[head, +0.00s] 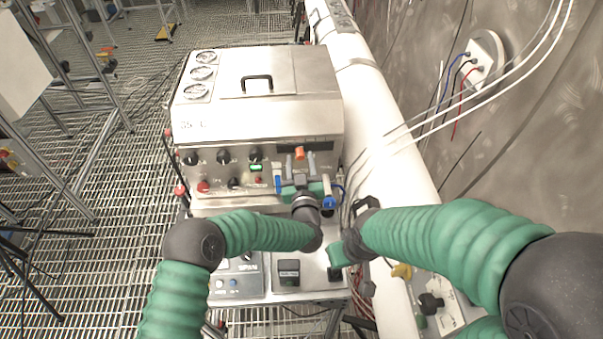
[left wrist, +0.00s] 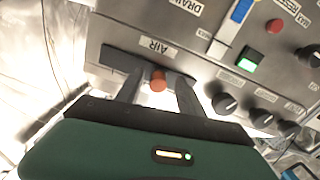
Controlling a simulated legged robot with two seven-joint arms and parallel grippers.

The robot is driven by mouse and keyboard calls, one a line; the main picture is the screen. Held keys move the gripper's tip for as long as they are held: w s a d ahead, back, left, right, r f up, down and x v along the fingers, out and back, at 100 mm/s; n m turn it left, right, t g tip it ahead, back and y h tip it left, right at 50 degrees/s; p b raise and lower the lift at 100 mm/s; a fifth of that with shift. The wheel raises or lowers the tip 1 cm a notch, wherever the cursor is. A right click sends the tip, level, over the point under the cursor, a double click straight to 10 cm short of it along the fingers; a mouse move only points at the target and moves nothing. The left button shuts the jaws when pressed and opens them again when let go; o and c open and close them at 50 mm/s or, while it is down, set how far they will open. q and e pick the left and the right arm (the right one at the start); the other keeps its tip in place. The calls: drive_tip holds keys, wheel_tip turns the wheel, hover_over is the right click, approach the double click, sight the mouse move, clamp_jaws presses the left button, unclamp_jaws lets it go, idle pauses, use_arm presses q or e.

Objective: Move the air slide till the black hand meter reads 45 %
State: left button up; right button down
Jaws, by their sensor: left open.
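The air slide's orange knob (head: 299,153) is on the front panel of the steel cabinet, and the left wrist view shows it (left wrist: 157,82) below the AIR label (left wrist: 158,46). My left gripper (head: 300,161) is open. Its two grey fingers stand on either side of the knob, with small gaps in the left wrist view (left wrist: 158,92). Three round dials (head: 205,57) are on the cabinet's top left; their hands are too small to read, and I cannot tell which is the black hand meter. My right gripper (head: 340,250) is low at the right; its fingers are not clear.
Black knobs (head: 223,156) and a lit green button (left wrist: 247,64) are on the same panel. A blue handle (left wrist: 241,10) is by the DRAIN label. A white pipe (head: 375,110) runs along the right. Grating floor (head: 110,250) lies at left.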

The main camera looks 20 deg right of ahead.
use_arm(q)
drive_tip(key=p+v, duration=0.4)
drive_tip(key=v, duration=1.2)
